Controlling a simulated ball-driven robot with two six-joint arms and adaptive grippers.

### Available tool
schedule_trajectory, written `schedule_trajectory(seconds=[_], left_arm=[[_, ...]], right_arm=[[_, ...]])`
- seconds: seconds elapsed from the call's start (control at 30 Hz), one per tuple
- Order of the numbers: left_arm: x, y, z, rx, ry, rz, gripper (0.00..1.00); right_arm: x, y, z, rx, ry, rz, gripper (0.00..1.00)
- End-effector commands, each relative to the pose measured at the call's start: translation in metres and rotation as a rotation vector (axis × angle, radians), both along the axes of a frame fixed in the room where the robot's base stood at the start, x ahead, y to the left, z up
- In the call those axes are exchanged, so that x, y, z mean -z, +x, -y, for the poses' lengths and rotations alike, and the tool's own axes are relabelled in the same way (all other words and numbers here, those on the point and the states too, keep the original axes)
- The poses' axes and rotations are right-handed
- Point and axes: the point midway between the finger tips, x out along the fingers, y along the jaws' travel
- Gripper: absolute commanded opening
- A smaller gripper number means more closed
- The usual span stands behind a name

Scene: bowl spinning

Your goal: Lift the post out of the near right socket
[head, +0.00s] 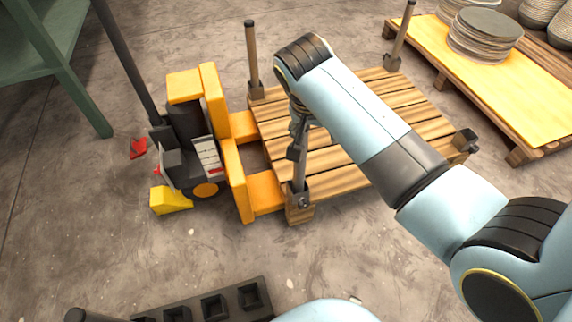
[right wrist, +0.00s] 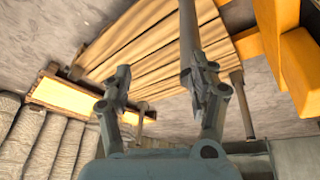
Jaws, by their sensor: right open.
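The wooden pallet (head: 350,165) has dark sockets at its corners. The near right socket (head: 466,140) shows no tall post in it. A grey post (head: 301,172) stands in the near left socket (head: 300,201). My right gripper (head: 297,145) is open at the upper part of this post, its wrist hiding the top. In the right wrist view the post (right wrist: 188,25) runs down to the right-hand finger of my gripper (right wrist: 155,85); I cannot tell whether they touch. Brown posts stand in the far left (head: 252,58) and far right (head: 401,35) sockets. My left gripper is not in view.
An orange and black forklift (head: 185,140) has its forks at the pallet's left side. A yellow-topped pallet with stacked discs (head: 484,36) stands at the right. A black rack with square holes (head: 212,304) lies at the bottom. A green shelf (head: 45,65) stands at the left.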

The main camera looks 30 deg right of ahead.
Motion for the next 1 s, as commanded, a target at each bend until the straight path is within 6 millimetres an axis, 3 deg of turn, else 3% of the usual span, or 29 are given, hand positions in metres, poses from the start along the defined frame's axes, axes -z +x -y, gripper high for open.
schedule_trajectory(seconds=[0.1,0.27,0.7,1.0], left_arm=[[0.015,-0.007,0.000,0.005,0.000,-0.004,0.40],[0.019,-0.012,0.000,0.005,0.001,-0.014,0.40],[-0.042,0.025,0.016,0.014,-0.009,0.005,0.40],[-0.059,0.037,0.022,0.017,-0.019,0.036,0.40]], right_arm=[[-0.005,0.029,-0.005,0.000,0.008,0.066,0.59],[-0.007,0.044,-0.006,-0.002,0.011,0.090,0.59],[0.037,0.055,0.008,-0.004,0.011,0.089,0.59],[0.056,0.058,0.013,-0.004,0.010,0.088,0.59]])
